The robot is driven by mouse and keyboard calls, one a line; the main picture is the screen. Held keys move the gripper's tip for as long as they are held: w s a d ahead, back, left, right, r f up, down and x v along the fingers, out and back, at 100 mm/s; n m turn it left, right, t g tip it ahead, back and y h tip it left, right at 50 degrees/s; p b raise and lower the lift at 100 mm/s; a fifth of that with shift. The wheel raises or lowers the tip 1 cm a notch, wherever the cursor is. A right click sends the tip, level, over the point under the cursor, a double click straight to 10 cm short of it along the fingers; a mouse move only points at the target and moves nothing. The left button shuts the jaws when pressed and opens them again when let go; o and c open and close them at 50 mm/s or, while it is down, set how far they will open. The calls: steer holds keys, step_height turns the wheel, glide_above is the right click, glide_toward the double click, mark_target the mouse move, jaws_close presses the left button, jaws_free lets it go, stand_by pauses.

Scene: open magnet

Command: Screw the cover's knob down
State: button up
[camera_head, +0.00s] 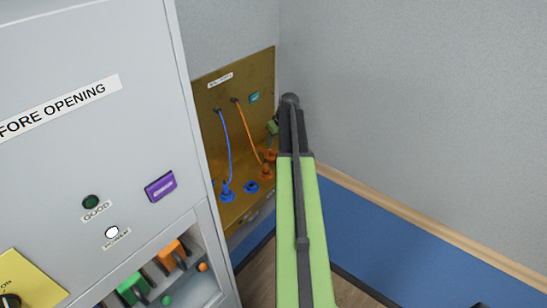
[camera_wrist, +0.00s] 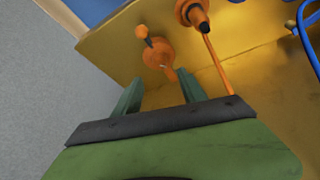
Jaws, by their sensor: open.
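My gripper (camera_wrist: 161,88) is open, its two green fingers apart and nothing between them. Ahead of the fingertips in the wrist view is an orange round piece (camera_wrist: 158,53) on the brass shelf. A small orange ball (camera_wrist: 141,31) on a dark stem stands out from it. It looks like the cover with its knob, but I cannot tell how far the knob is screwed in. In the head view an orange piece (camera_head: 270,155) shows beside my arm, partly hidden. My gripper (camera_head: 273,128) is mostly hidden there too.
An orange plug (camera_wrist: 196,14) with an orange cable is close right of the fingers. A blue cable (camera_wrist: 304,35) hangs farther right. The brass panel (camera_head: 240,80) stands between a grey cabinet (camera_head: 150,150) on the left and a grey wall (camera_head: 410,90) on the right.

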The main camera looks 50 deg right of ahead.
mark_target(272, 150)
steer(key=b+x, duration=0.6)
steer(key=x, duration=0.2)
steer(key=shift+w+f, duration=0.1)
steer(key=shift+f, duration=0.25)
steer(key=shift+r, duration=0.1)
